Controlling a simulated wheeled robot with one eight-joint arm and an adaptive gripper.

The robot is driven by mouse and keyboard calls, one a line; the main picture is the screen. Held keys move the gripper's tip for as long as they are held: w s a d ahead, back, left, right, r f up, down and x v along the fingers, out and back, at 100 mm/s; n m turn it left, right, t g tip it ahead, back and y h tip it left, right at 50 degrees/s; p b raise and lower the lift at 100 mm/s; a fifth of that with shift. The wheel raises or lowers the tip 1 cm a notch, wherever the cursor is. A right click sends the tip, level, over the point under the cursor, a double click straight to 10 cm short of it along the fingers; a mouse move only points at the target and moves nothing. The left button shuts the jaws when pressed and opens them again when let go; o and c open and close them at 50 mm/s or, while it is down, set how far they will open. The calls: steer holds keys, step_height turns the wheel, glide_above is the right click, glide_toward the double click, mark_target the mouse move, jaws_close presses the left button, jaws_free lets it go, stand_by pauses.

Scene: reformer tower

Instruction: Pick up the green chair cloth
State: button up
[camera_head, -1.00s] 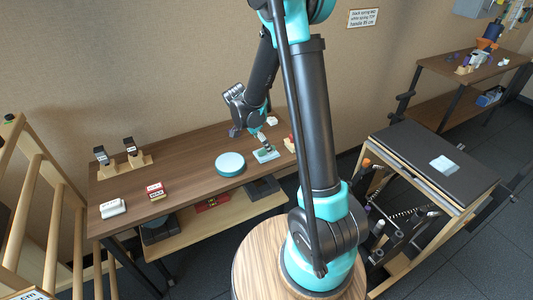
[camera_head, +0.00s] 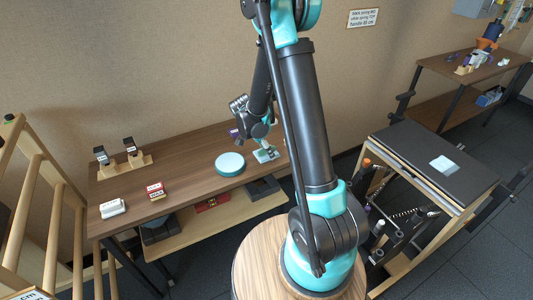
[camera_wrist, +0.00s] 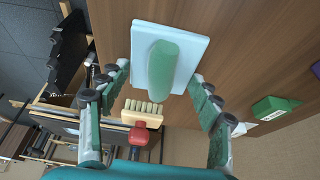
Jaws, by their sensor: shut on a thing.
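The green chair cloth (camera_wrist: 162,70) is a rolled green bundle lying over a pale blue tray (camera_wrist: 143,40) in the wrist view. The tray also shows on the wooden bench in the head view (camera_head: 267,156). My gripper (camera_wrist: 160,75) has one finger on each side of the cloth. It is shut on the cloth, though the contact itself is hard to make out. In the head view my gripper (camera_head: 266,145) is low over the tray, and my wrist partly hides the cloth.
A brush (camera_wrist: 142,112) with a red handle lies close by. A green labelled block (camera_wrist: 275,107) is at the right. A round teal disc (camera_head: 230,162) sits left of the tray on the bench (camera_head: 190,160). A black-topped stand (camera_head: 425,155) is at right.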

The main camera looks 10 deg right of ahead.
steer(key=c, duration=0.4)
step_height(320, 180, up, 20)
steer(key=shift+r, duration=0.1)
stand_by(0.5)
steer(key=o, duration=0.6)
steer(key=c, duration=0.4)
